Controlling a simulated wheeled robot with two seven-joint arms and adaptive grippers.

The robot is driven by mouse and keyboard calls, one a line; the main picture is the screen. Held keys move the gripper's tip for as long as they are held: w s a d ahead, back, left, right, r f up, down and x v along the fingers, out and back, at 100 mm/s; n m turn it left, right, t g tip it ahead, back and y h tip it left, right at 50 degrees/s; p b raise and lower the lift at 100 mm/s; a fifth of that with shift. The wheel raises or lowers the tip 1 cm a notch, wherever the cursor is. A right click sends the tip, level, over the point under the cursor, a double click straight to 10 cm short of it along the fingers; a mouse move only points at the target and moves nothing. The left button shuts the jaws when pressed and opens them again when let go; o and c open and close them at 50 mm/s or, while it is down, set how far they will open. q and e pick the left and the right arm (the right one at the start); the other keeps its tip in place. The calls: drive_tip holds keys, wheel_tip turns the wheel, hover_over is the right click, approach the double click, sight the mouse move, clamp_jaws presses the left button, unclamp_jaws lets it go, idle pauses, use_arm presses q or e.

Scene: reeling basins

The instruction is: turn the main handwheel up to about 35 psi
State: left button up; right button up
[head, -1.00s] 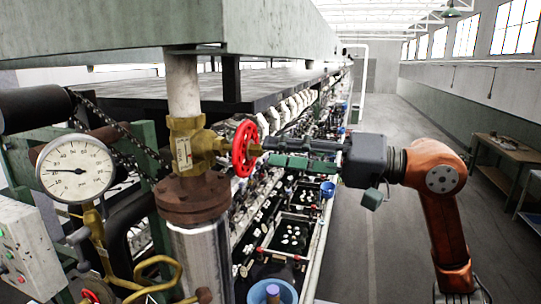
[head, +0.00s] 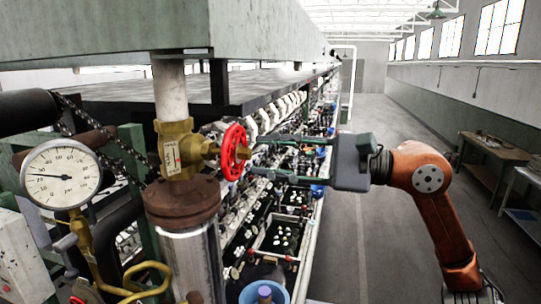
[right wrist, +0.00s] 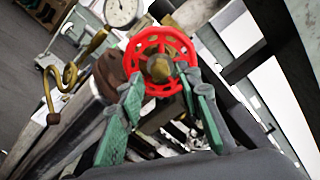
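The red main handwheel (head: 235,153) sits on a brass valve (head: 178,150) above a rusty flange, and its rim faces my right gripper. My right gripper (head: 258,157) comes in from the right, its two green fingers apart, with their tips close to the wheel. In the right wrist view the handwheel (right wrist: 160,50) and brass hub show ahead, and the fingers (right wrist: 161,88) are spread to either side of the hub. I cannot tell whether they touch the rim. The round psi gauge (head: 61,174) has its needle pointing left, low on the scale. My left gripper is not in view.
A grey control box (head: 20,255) and bent brass piping (head: 140,280) stand at lower left. A long row of reeling basins (head: 280,235) runs back behind the wheel. A blue bucket (head: 264,292) is at the bottom.

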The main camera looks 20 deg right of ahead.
sight(251, 155)
drive_tip(key=m, duration=0.3)
drive_tip(key=shift+p+x, duration=0.65)
drive_tip(key=shift+x, duration=0.3)
drive_tip(key=shift+w+a, duration=0.35)
drive_tip(key=shift+a, duration=0.15)
drive_tip(key=shift+s, duration=0.1)
drive_tip(key=shift+c, duration=0.5)
